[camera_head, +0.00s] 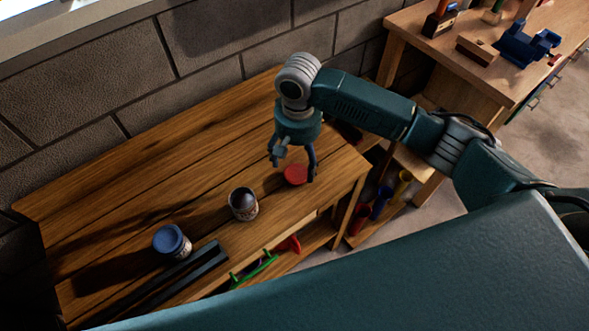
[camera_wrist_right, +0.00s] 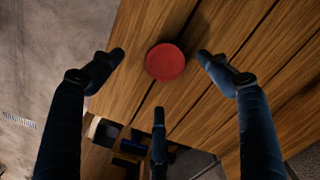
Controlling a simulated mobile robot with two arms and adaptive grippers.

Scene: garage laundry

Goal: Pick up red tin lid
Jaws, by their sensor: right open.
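The red tin lid (camera_head: 296,175) is a flat red disc lying on the wooden table near its right end. It also shows in the right wrist view (camera_wrist_right: 165,62), at the top middle. My right gripper (camera_head: 292,170) is open and points down just above the lid. In the right wrist view its fingers (camera_wrist_right: 160,75) are spread to the left, right and below the lid, apart from it in the picture. Whether any finger touches the table I cannot tell. My left gripper is not in view.
A dark-topped tin (camera_head: 244,205) and a blue-lidded tin (camera_head: 172,242) stand on the wooden table (camera_head: 130,200), left of the lid. A black rail-like object (camera_head: 180,285) lies at the front edge. A brick wall (camera_head: 90,90) stands behind. A workbench with tools (camera_head: 450,50) is at the upper right.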

